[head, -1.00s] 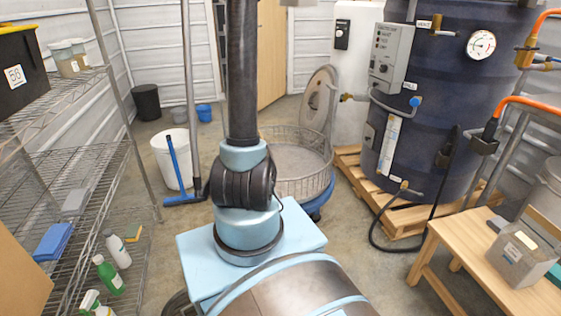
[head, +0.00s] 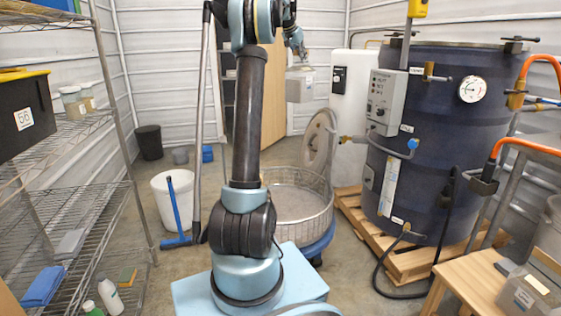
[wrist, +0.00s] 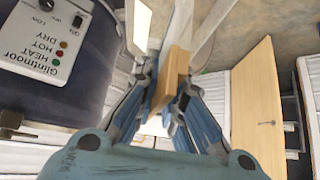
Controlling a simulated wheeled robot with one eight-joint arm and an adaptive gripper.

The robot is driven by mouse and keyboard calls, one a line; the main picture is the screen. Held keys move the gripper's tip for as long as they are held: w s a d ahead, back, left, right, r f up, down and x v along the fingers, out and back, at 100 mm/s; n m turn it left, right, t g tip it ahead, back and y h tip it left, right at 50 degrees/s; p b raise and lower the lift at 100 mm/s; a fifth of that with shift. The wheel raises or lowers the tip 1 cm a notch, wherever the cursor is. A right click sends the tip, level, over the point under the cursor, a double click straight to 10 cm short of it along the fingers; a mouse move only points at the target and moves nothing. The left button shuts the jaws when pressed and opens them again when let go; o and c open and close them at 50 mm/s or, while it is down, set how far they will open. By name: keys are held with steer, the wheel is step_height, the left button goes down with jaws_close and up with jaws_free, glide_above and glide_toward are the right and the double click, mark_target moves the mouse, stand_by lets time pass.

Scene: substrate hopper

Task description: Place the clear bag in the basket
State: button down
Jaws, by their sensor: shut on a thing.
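The clear bag (head: 300,86), a greyish block-shaped bag with a pale label, hangs in the air in the head view. My gripper (head: 299,56) is shut on its top. In the wrist view my gripper (wrist: 168,88) has its fingers close around a tan strip, and I cannot tell which part of the bag this is. The basket (head: 292,216) is a round wire-mesh one on a blue wheeled base, on the floor. The bag appears above and behind the basket in the picture, clear of it. The basket's inside looks empty.
A round grey lid (head: 320,145) stands upright behind the basket. The dark blue vessel (head: 440,140) stands right on a wooden pallet (head: 400,262). A wooden bench (head: 465,280) holds another bag (head: 527,293). A wire shelf (head: 85,205) and white bucket (head: 172,200) are left.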

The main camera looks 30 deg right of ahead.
steer(key=w+d+f, duration=0.1)
steer(key=f, duration=0.3)
steer(key=w+f, duration=0.1)
steer(key=f, duration=0.3)
steer(key=w+d+f, duration=0.1)
steer(key=f, duration=0.4)
steer(key=shift+w+d, duration=0.2)
steer(key=shift+d, duration=0.15)
steer(key=s+a+f, duration=0.1)
steer(key=s+f, duration=0.1)
steer(key=f, duration=1.5)
steer(key=s+a+f+n, duration=0.1)
steer(key=s+a+f, duration=0.1)
steer(key=f, duration=1.5)
steer(key=s+a+f, duration=0.2)
steer(key=f, duration=1.5)
steer(key=shift+s+t, duration=0.4)
